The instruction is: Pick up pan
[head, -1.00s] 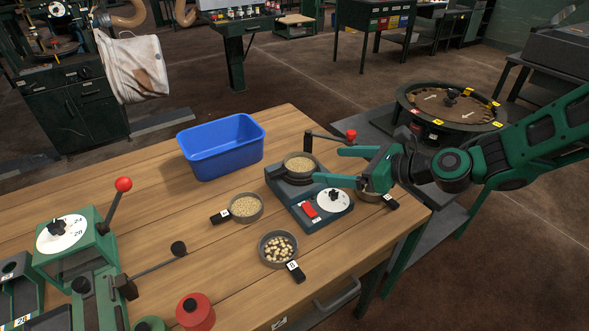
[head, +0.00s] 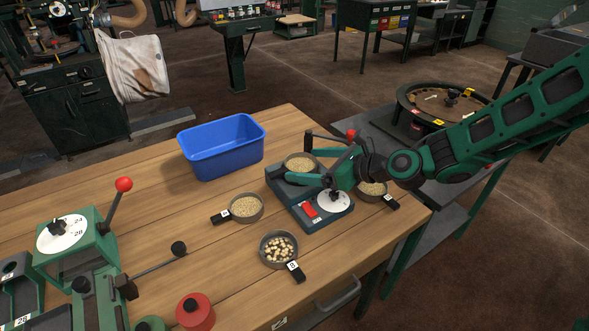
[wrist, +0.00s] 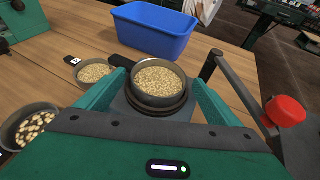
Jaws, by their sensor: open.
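A round dark pan of pale grain (head: 300,164) sits on the green-grey scale (head: 310,205). In the wrist view the same pan (wrist: 159,84) lies between and just ahead of my two green fingers. My gripper (head: 318,166) is open, its fingers spread near the pan's sides, and nothing is held. Whether the fingers touch the pan cannot be told. Three other pans stand on the table: a grain pan (head: 246,208), a pan of larger pale pieces (head: 278,249), and one on the right (head: 371,190), partly behind my gripper.
A blue bin (head: 222,147) stands behind the scale. A lever with a red knob (wrist: 285,111) rises close beside my right finger in the wrist view. A green machine (head: 75,245) is at the left. Bare wood (head: 140,190) lies between.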

